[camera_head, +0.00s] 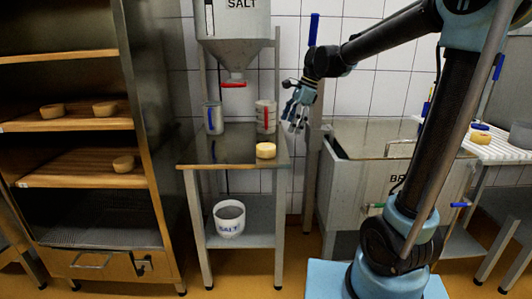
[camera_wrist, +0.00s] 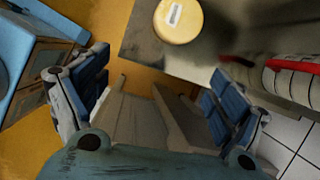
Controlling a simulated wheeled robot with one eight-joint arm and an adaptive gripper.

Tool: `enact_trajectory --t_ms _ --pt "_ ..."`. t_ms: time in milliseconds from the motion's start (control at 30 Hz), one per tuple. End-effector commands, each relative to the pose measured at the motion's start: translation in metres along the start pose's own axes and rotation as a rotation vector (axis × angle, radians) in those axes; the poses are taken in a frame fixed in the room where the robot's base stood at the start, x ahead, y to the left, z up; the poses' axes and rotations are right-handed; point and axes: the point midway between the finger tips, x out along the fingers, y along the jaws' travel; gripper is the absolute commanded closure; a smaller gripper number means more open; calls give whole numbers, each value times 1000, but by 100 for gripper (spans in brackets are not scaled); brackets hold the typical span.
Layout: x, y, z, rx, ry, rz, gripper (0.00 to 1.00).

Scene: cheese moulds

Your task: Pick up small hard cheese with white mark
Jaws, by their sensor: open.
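The small hard cheese (camera_head: 266,150) is a pale yellow round block on the right part of the steel table (camera_head: 222,153). The wrist view shows the cheese (camera_wrist: 180,26) at the top, with a white rectangular mark on its upper face. My gripper (camera_head: 297,119) is up and to the right of the cheese in the head view, apart from it. In the wrist view my gripper (camera_wrist: 157,88) has its two blue finger pads spread wide with nothing between them.
A measuring jug with a red mark (camera_head: 265,117) and one with a blue mark (camera_head: 213,118) stand behind the cheese, below the salt hopper (camera_head: 232,40). A brine tank (camera_head: 394,160) stands to the right. A shelf rack (camera_head: 77,124) with several cheeses is at left.

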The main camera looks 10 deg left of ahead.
Motion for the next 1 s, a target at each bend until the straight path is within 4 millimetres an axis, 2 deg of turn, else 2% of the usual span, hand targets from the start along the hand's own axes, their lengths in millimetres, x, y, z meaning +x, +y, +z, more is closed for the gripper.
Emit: enact_trajectory --t_ms 100,300,700,1000 --pt "9 -21 24 78 -22 19 12" --pt "18 -34 42 147 -39 36 12" --pt "73 -32 45 154 -40 37 12" --pt "93 -29 46 153 -40 37 12"
